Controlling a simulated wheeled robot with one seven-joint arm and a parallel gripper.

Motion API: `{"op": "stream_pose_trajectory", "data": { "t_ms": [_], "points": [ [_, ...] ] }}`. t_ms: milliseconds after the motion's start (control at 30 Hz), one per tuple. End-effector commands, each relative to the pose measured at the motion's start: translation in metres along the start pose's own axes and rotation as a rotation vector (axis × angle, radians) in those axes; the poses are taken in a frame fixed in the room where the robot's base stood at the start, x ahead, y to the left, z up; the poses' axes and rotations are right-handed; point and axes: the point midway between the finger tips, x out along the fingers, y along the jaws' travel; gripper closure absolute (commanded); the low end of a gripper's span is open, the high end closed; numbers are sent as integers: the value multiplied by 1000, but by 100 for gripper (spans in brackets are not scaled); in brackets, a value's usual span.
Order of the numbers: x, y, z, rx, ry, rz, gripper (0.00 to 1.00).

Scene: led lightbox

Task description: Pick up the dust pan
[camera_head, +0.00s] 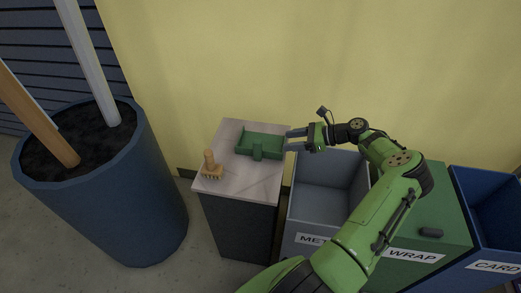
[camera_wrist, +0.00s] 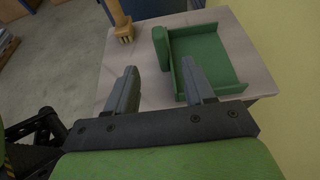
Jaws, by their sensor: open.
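The green dust pan (camera_head: 262,143) lies flat on top of a small cabinet, with its short handle towards the front. In the wrist view the dust pan (camera_wrist: 212,60) is beyond my fingertips, its handle block on the left and its walled tray on the right. My gripper (camera_head: 289,139) is open and empty at the right edge of the dust pan, pointing left. In the wrist view my gripper (camera_wrist: 160,80) has its two grey fingers spread apart. The right finger overlaps the near wall of the pan in the picture; I cannot tell whether they touch.
A wooden brush (camera_head: 211,166) stands on the cabinet top (camera_head: 237,183) left of the pan. A blue planter (camera_head: 110,195) with poles is at left. A grey bin (camera_head: 327,190), a green bin (camera_head: 445,212) and a blue bin (camera_head: 490,212) stand at right. A yellow wall (camera_head: 300,60) is behind.

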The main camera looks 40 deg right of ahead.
Motion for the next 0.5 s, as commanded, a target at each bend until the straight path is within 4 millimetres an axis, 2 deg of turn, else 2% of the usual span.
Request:
{"op": "stream_pose_trajectory", "data": {
  "t_ms": [100, 300, 500],
  "points": [
    [34, 2, -2, -3, 2, 11, 47],
    [81, 2, -2, -4, 4, 9, 47],
    [101, 2, -2, -4, 4, 8, 47]
  ]
}}
